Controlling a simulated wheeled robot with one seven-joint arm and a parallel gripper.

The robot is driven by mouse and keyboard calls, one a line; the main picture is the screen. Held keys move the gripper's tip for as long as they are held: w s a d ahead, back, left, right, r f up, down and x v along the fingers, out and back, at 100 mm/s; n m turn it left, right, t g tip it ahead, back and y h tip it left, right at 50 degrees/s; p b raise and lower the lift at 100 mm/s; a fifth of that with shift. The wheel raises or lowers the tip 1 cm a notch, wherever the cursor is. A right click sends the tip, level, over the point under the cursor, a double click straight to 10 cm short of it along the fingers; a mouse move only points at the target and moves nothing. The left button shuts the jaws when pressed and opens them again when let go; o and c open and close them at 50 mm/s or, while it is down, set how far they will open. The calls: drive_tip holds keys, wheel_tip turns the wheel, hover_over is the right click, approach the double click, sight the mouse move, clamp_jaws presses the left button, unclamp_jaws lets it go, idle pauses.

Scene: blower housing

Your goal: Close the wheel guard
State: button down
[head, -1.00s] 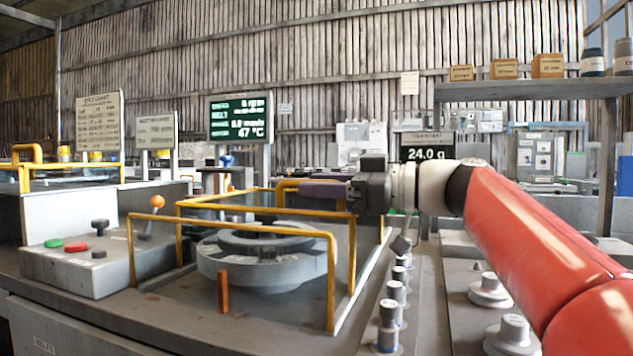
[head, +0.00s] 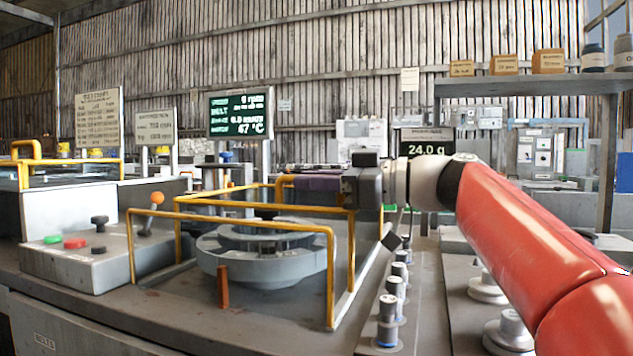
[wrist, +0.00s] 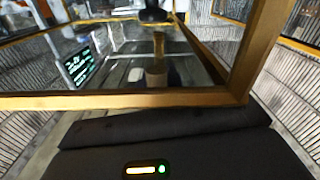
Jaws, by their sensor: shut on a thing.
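The wheel guard is a yellow-framed, see-through cover (head: 265,205) around the grey wheel (head: 262,262), on the bench left of my arm. Several yellow bars overlap there, so its exact angle is hard to tell. My gripper (head: 312,187) is at the back right of the guard, with its dark fingers shut at a yellow bar. In the wrist view, a yellow frame bar (wrist: 130,98) crosses just beyond my dark gripper (wrist: 165,125). The exact contact between fingers and bar is partly hidden.
A control box (head: 90,262) with green and red buttons and an orange-knobbed lever (head: 153,205) stands left of the guard. A short copper-coloured post (head: 222,287) stands before the wheel. Several grey knobs (head: 388,322) line the right side. A green display (head: 241,115) stands behind.

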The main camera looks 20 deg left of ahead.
drive_tip(key=s+b, duration=0.5)
drive_tip(key=s, duration=0.4)
drive_tip(key=shift+a, duration=0.35)
drive_tip(key=c, duration=1.6)
unclamp_jaws()
drive_tip(key=shift+s, duration=0.1)
drive_tip(key=shift+o, duration=0.7)
drive_tip(key=shift+d, duration=0.1)
drive_tip(key=d, duration=0.7)
drive_tip(key=shift+s+d+b, duration=0.25)
drive_tip(key=shift+d+b, duration=0.05)
drive_tip(key=shift+b, duration=0.1)
